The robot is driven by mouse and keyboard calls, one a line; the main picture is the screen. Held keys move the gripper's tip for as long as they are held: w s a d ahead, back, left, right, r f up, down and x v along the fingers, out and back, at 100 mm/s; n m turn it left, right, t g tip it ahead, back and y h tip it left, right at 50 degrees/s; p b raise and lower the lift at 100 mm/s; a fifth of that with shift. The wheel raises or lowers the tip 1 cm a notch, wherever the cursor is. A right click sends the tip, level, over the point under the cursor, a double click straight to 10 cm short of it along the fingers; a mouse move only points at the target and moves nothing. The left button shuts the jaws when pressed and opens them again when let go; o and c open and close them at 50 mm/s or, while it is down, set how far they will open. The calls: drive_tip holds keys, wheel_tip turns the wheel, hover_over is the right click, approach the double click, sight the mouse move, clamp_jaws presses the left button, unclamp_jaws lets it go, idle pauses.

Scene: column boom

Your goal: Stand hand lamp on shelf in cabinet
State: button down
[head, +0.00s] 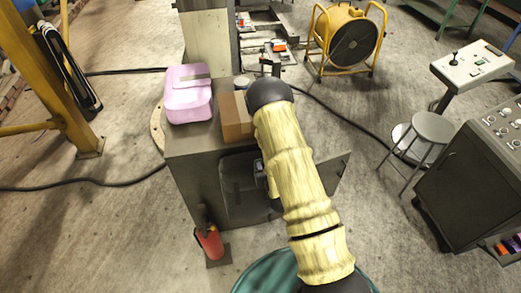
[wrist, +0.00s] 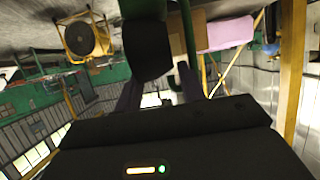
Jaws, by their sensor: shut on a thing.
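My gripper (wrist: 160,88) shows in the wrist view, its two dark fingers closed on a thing. That thing appears to be the hand lamp, with a black block-like part (wrist: 147,50) and a green bar (wrist: 188,40) beyond the fingers. The exact grip point is unclear. In the head view my sleeved arm hides the gripper and lamp. The grey cabinet (head: 190,165) stands in the middle, its front open and dark inside (head: 238,185). Its door (head: 331,172) stands open to the right. I cannot make out the shelf inside.
A pink bag (head: 188,98) and a cardboard box (head: 236,118) sit on the cabinet top. A red extinguisher (head: 210,241) stands by its front left. A stool (head: 433,128) and a control console (head: 480,160) are at right. Cables cross the floor; the left floor is mostly clear.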

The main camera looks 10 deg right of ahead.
drive_tip(key=f+b, duration=0.6)
drive_tip(key=f, duration=0.1)
drive_tip(key=f+b, duration=0.3)
drive_tip(key=f, duration=0.1)
drive_tip(key=shift+s+d+f+b, duration=0.1)
drive_tip(key=shift+s+b, duration=0.2)
drive_tip(key=shift+b, duration=0.05)
